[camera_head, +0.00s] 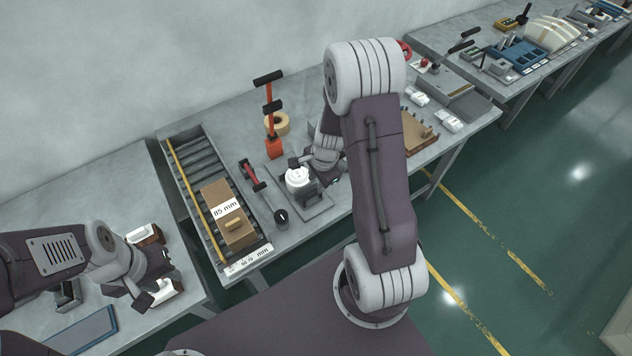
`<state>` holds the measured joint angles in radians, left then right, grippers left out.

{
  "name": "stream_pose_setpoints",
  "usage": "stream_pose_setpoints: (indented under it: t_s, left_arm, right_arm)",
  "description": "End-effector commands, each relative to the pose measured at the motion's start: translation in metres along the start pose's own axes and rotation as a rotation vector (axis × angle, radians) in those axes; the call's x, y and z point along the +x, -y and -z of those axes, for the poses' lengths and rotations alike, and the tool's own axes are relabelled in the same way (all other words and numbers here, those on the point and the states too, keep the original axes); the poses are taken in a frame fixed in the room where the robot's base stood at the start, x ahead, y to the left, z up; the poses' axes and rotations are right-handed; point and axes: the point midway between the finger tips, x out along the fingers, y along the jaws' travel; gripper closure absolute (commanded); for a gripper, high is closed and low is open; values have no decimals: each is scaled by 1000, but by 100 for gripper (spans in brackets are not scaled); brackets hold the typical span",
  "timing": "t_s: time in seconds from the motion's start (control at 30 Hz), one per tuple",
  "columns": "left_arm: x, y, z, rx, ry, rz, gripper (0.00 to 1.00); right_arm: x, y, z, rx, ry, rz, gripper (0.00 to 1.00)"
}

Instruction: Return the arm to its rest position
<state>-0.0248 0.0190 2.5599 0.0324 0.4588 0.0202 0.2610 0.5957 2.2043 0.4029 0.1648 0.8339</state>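My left gripper (155,281) hangs over the left bench, with dark fingers spread apart and nothing seen between them. My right arm reaches across the middle of the view. Its gripper (313,172) is low over the middle bench, right beside a small fixture with a round white part (298,178) on top. Its fingers look apart, one behind the white part and one to its right. Whether they touch the white part is hard to tell. My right arm hides some of the bench.
A roller conveyor (182,168) carries a brown box (228,216) marked 85 mm. A blue tray (84,333) lies at lower left.

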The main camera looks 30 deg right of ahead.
Motion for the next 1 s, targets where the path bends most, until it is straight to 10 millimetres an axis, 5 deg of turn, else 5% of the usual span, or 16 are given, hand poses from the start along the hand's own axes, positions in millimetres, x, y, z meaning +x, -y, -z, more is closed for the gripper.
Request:
stream_pose_setpoints:
  t_s: [0.03,0.2,0.77,0.9,1.0]
  left_arm:
    - [-10,0,1,0,0,0,64]
    - [-15,0,2,0,0,0,64]
    - [-14,0,1,0,0,0,64]
    - [-13,0,1,0,0,0,64]
    - [-12,0,1,0,0,0,64]
  right_arm:
    - [-16,2,0,0,-1,2,67]
    - [-33,1,0,-1,-1,0,67]
    - [-34,1,-2,-4,0,-1,67]
    - [-62,28,-26,-96,-10,83,67]
    - [-100,21,-66,-342,-6,122,67]
